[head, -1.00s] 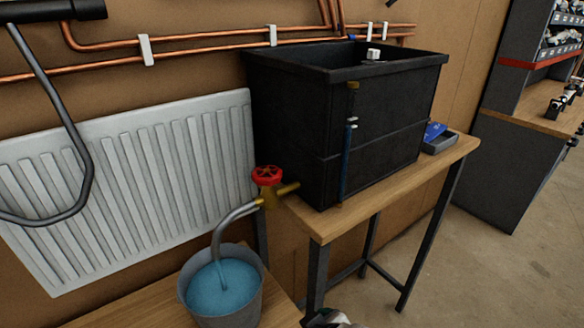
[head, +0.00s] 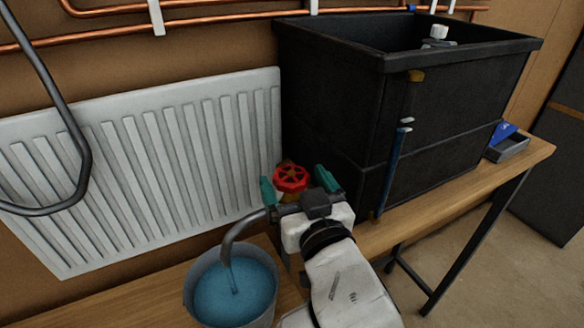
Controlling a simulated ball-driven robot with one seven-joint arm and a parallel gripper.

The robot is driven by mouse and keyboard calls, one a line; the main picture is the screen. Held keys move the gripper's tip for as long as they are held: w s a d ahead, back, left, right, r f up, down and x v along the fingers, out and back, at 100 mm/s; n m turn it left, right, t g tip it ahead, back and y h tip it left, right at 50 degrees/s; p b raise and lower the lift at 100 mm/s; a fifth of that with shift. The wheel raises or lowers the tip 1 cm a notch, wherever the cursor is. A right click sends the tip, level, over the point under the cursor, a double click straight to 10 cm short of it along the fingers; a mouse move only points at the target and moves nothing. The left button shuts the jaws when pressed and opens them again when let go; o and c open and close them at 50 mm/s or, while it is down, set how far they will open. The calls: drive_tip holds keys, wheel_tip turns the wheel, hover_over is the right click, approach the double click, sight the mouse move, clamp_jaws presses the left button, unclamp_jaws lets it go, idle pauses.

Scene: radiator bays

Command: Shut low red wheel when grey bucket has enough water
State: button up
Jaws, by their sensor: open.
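The low red wheel (head: 291,177) sits on a brass valve at the lower left of the black tank (head: 345,125). A curved grey spout (head: 240,228) runs from it, and water falls from the spout into the grey bucket (head: 192,293). The blue water (head: 238,297) stands fairly high in the bucket, below the rim. My gripper (head: 295,183) is open, with one green-tipped finger left of the wheel and the other right of it. I cannot tell whether either finger touches the wheel. My gripper hides most of the brass valve body.
A white radiator (head: 150,165) stands on the wall at left, with copper pipes (head: 220,22) above. A dark bent tube (head: 62,110) hangs in front of the radiator. A sight tube (head: 394,165) runs down the tank's front. A small tray (head: 508,148) sits on the bench at right.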

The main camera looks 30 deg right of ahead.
drive_tip(key=shift+w+d, duration=0.15)
drive_tip(key=shift+w, duration=1.15)
drive_tip(key=shift+c, duration=0.2)
drive_tip(key=c, duration=1)
